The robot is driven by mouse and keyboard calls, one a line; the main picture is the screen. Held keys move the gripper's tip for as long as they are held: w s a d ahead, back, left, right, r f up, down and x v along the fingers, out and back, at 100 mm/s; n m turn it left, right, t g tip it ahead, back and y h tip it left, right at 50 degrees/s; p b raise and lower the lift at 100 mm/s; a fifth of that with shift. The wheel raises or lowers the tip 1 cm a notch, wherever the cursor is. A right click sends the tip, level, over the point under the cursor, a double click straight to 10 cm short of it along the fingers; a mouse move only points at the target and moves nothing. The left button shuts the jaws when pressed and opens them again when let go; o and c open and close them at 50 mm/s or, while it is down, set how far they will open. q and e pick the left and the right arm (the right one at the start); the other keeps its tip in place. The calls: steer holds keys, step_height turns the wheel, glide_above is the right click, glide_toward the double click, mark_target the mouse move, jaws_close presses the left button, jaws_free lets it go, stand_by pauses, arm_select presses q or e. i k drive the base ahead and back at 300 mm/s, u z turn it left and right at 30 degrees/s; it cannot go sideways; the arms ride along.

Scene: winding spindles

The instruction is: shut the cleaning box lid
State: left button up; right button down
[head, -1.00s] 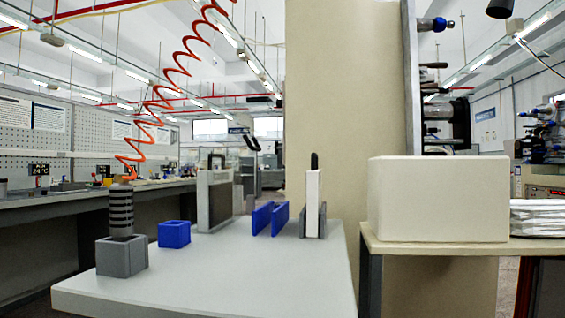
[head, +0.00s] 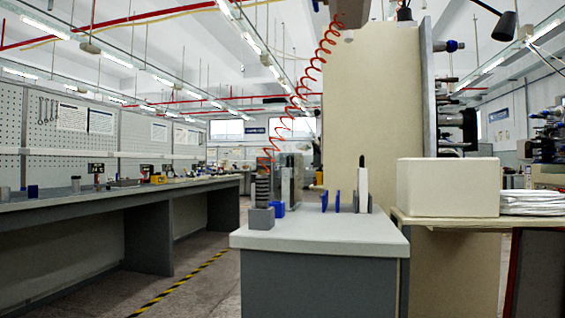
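A plain white box (head: 447,187) stands on the wood-topped table (head: 470,221) at the right. I cannot tell whether it is the cleaning box, and no lid, hinge or opening can be made out on it. No other thing in view is clearly a cleaning box or its lid. Neither of my grippers is in view.
A grey-white bench (head: 330,236) stands ahead with a grey block (head: 261,218), a striped cylinder (head: 263,187), a blue block and blue plates. White packs (head: 545,203) lie beside the box. A long workbench runs along the left. Floor with yellow-black tape (head: 180,283) is clear between.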

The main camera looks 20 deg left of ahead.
mark_target(307, 147)
steer(key=u, duration=0.85)
steer(key=i, duration=0.45)
